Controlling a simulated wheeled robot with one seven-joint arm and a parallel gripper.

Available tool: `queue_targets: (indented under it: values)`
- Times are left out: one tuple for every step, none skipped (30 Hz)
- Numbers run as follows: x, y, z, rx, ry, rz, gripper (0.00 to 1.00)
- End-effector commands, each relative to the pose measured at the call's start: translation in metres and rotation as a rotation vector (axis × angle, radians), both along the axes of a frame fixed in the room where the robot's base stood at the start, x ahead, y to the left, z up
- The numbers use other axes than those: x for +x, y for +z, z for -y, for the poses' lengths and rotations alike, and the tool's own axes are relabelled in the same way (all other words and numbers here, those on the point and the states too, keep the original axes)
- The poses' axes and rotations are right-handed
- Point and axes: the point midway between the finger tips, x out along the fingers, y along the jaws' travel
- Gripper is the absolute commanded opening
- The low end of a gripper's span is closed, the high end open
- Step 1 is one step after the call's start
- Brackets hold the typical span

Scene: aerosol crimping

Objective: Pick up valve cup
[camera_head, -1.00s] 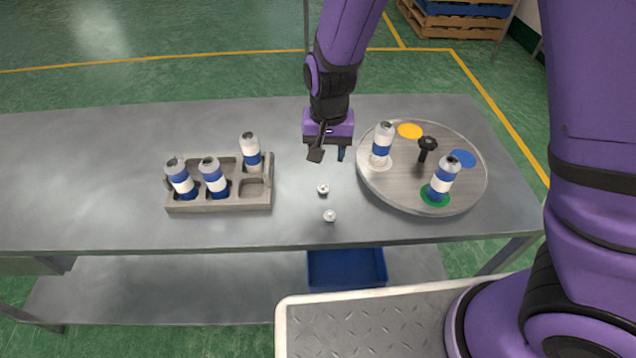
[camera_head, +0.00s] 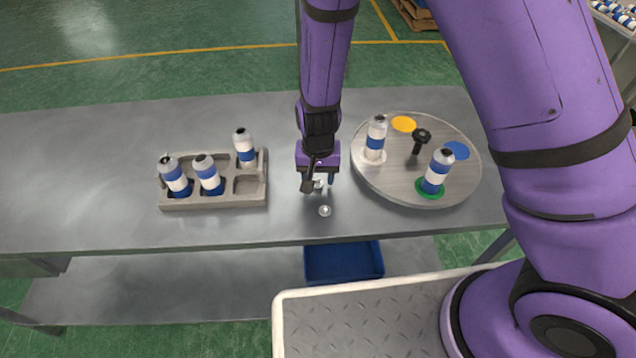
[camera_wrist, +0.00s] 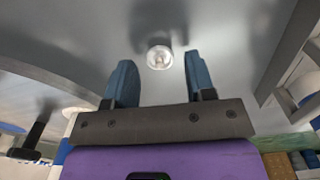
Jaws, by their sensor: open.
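The other valve cup (camera_head: 325,210) lies in the open, closer to the table's front edge. My gripper (camera_head: 319,183) points down, low over the table, with its fingers apart and nothing held. In the wrist view, a round valve cup (camera_wrist: 160,57) appears in the gap between the blue fingertips of my gripper (camera_wrist: 158,62), apart from both.
A grey tray (camera_head: 215,202) with several blue-and-white cans stands on the left and has an empty slot. A round turntable (camera_head: 385,190) on the right carries two cans and a black knob (camera_head: 421,136). A blue bin (camera_head: 343,262) sits below the table.

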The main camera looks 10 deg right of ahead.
Motion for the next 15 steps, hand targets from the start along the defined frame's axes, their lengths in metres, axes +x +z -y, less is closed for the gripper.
queue_targets:
  values:
    - [-0.0001,-0.0061,0.0003,-0.001,0.000,-0.002,0.50]
    - [0.0000,-0.0087,0.0004,-0.001,0.000,-0.001,0.50]
    - [0.0002,-0.0113,0.0004,-0.001,-0.001,0.000,0.50]
    - [0.0003,-0.0127,0.0003,0.000,0.000,0.000,0.50]
    - [0.0002,-0.0137,0.0002,0.000,0.000,0.000,0.50]
    - [0.0001,-0.0146,0.0001,0.000,0.000,0.000,0.50]
    - [0.0000,-0.0150,0.0000,0.000,0.000,0.000,0.50]
    - [0.0000,-0.0151,-0.0001,0.000,0.000,0.000,0.50]
    - [0.0000,-0.0150,-0.0001,0.000,0.000,0.000,0.50]
    - [0.0000,-0.0149,-0.0001,0.001,0.000,0.000,0.50]
    - [0.0000,-0.0149,-0.0001,0.000,0.000,0.000,0.50]
    - [0.0000,-0.0148,-0.0001,0.000,0.000,0.000,0.50]
    - [-0.0001,-0.0148,0.0000,0.000,0.000,0.000,0.45]
    - [-0.0001,-0.0148,-0.0001,0.000,0.000,0.000,0.38]
    - [-0.0001,-0.0148,0.0000,0.000,0.000,0.000,0.29]
